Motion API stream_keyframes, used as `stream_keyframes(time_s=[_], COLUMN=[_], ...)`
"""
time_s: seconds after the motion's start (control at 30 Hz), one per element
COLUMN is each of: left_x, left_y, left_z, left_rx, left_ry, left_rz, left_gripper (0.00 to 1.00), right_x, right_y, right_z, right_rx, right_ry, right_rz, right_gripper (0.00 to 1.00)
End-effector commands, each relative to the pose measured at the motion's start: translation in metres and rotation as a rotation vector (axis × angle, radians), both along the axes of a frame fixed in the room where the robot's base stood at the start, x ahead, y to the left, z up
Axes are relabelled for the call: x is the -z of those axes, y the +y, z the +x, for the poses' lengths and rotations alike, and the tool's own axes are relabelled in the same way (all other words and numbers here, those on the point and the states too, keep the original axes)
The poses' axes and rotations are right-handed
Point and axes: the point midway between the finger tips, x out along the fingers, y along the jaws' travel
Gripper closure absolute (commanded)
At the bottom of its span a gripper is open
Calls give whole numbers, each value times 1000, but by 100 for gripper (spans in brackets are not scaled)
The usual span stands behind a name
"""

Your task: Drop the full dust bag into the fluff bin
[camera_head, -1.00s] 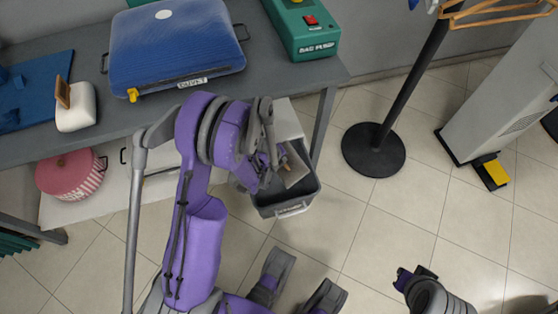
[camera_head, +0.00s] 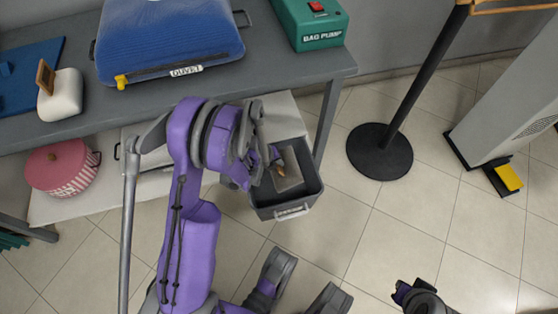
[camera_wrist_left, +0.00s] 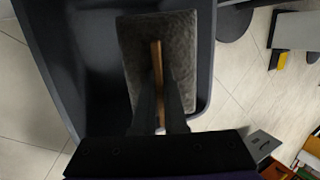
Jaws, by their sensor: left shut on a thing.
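The dust bag (camera_head: 291,182) is a flat grey fuzzy pouch with a tan collar strip. It also shows in the left wrist view (camera_wrist_left: 178,50). My left gripper (camera_head: 277,163) is shut on the collar strip, one dark finger on each side in the left wrist view (camera_wrist_left: 160,105). How deep the bag hangs is unclear. My right arm's end (camera_head: 412,292) seems to show at bottom right; its jaws are unclear.
A pink striped round box (camera_head: 62,168) sits on the lower shelf. A black stand base (camera_head: 380,152) is right of the bin. Tiled floor in front is clear.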

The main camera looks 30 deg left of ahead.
Motion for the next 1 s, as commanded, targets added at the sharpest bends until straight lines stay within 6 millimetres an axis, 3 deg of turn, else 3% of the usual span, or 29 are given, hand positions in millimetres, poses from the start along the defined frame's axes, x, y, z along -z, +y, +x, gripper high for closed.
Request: stream_keyframes(time_s=[0.27, 0.3, 0.47, 0.77, 1.0], left_x=[1, 1, 1, 0, -31], left_y=[0, 0, 0, 0, 5], left_z=[0, 0, 0, -1, -13], left_rx=[0, 0, 0, 0, -2], left_ry=[-1, -1, -1, -1, -2], left_rz=[1, 1, 1, 1, 0], left_gripper=[100, 83, 55, 55, 55], right_x=[1, 1, 1, 0, -12], right_y=[0, 0, 0, 0, 0], right_z=[0, 0, 0, 0, -2], right_rx=[0, 0, 0, 0, 0], right_ry=[0, 0, 0, 0, -3], right_rz=[0, 0, 0, 0, 0], right_gripper=[100, 100, 100, 100, 100])
